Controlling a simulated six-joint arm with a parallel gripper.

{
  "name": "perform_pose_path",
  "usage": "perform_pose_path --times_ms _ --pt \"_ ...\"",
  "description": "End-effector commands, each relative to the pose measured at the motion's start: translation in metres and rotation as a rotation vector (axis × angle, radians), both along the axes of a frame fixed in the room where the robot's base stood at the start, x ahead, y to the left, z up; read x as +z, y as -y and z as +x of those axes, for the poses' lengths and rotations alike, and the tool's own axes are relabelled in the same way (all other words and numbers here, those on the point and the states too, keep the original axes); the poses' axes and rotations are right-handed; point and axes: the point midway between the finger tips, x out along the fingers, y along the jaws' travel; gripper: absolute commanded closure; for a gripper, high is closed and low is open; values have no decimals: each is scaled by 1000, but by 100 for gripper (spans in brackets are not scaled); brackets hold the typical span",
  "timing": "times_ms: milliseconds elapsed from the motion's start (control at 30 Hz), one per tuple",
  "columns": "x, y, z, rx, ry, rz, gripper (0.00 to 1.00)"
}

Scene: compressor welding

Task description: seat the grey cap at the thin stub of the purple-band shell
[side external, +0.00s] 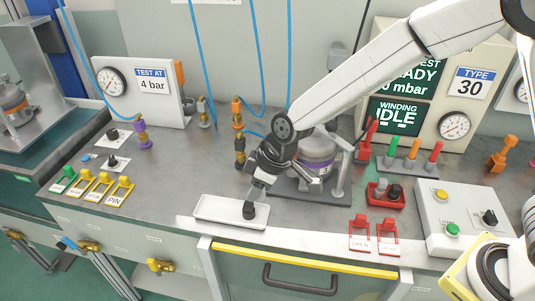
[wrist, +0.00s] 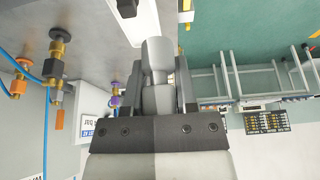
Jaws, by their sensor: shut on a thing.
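My gripper (side external: 257,190) points down over the white tray (side external: 208,207) near the bench front in the side view. It is shut on the grey cap (wrist: 157,55), which in the wrist view has a wide round end and a narrower neck between the fingers. The purple-band shell (side external: 316,151) stands in a grey fixture behind and right of my gripper, partly hidden by my arm. I cannot make out its thin stub.
Brass and orange valves (side external: 238,135) with blue hoses stand behind my gripper. Yellow and green switches (side external: 104,185) lie at the left. Bench left of the tray is mostly clear.

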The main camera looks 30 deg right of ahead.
Motion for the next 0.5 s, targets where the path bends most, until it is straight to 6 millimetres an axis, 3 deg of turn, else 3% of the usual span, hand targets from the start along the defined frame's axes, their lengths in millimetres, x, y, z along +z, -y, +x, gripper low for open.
perform_pose_path --times_ms 267,500 --pt "9 29 41 -83 1 7 100" --pt "22 84 96 -208 1 12 100"
